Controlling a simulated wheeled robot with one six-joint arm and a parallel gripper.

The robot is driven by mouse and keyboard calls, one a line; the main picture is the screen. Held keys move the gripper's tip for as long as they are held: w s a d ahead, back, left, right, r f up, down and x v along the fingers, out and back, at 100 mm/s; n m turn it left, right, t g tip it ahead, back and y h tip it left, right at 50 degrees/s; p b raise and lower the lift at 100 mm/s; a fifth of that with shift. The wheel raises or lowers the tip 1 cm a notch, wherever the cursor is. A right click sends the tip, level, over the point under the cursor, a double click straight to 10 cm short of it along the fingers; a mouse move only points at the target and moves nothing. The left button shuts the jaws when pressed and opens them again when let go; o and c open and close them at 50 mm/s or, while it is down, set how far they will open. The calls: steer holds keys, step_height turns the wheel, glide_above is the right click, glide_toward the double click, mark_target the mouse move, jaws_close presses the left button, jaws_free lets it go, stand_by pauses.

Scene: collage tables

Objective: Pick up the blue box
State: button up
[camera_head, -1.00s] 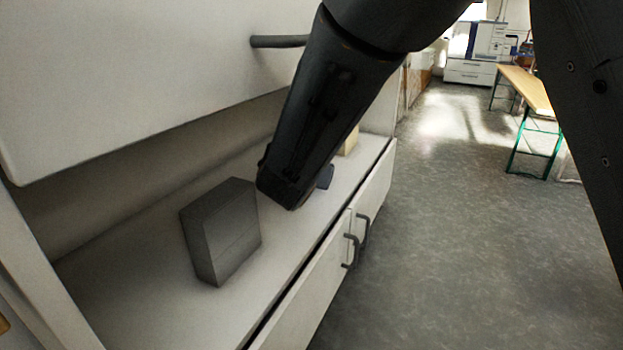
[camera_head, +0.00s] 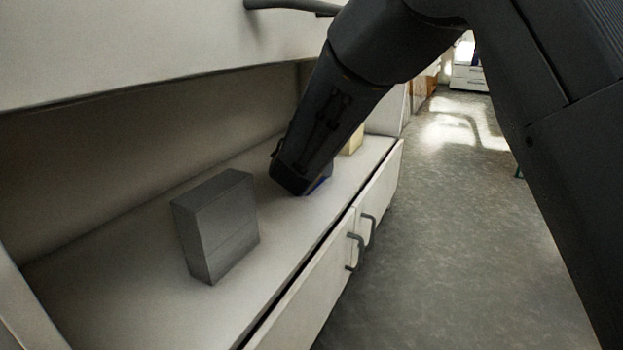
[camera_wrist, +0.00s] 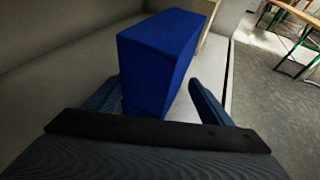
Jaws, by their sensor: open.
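The blue box (camera_wrist: 160,58) stands upright on the pale shelf in the wrist view. My gripper (camera_wrist: 160,98) is open, with one finger on each side of the box's near end. I cannot tell whether either finger touches the box. In the head view my arm covers nearly all of the blue box, and only a small blue patch (camera_head: 319,184) shows beside the end of my arm. The gripper's fingers are hidden in that view.
A grey box (camera_head: 217,228) stands nearer on the same shelf (camera_head: 130,290). A yellowish box (camera_head: 354,140) is behind my arm. A cabinet panel (camera_head: 150,45) overhangs the shelf. Drawer handles (camera_head: 357,252) stick out at the front, with open floor to the right.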

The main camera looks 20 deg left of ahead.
steer(key=shift+w+a, duration=0.1)
steer(key=shift+w, duration=0.15)
steer(key=shift+c, duration=0.4)
steer(key=c, duration=1.4)
steer(key=shift+r, duration=0.15)
